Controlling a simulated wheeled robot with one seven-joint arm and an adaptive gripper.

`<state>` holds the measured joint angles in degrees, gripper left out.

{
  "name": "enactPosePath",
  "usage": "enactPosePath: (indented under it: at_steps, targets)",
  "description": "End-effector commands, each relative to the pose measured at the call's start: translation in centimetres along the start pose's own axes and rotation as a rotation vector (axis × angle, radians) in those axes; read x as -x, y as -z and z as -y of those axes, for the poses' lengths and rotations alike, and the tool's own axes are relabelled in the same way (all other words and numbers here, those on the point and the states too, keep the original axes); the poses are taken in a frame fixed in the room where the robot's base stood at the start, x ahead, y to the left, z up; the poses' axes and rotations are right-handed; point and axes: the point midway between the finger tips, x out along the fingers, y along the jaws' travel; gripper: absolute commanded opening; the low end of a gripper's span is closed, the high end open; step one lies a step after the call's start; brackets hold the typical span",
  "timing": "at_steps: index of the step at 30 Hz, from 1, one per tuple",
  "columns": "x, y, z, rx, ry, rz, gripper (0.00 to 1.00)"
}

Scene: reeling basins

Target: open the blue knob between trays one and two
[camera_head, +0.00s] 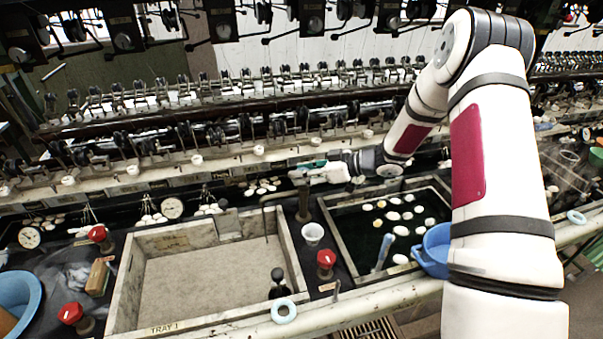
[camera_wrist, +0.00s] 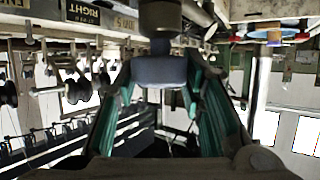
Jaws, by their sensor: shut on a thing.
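The blue knob (camera_wrist: 160,71) fills the middle of the wrist view as a dark blue-grey cap on a thick stem. My gripper (camera_wrist: 161,88) has a green-lined finger on each side of it and is shut on it. In the head view my gripper (camera_head: 303,174) is at the top of a dark post (camera_head: 303,205) between the two trays, and its fingers hide the knob there. Tray one (camera_head: 118,290), with a bare grey floor, is at left. Tray two (camera_head: 334,232), holding dark water and several white cocoons, is at right.
Red knobs (camera_head: 326,258) and a black-topped knob (camera_head: 278,276) stand near the trays. A white cup (camera_head: 313,233) sits below the post. A blue basin (camera_head: 436,252) hangs at tray two's right. The reeling machinery (camera_head: 220,105) runs close behind my gripper.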

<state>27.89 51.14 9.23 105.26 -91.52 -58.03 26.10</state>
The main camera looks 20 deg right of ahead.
Motion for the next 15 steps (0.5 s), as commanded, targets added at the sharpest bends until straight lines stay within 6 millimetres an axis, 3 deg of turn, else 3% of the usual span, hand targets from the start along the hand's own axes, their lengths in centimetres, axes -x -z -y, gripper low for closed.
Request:
enactPosePath:
  at_steps: [15]
  targets:
    - [-0.43,-0.37,-0.41,0.190,0.447,0.002,0.08]
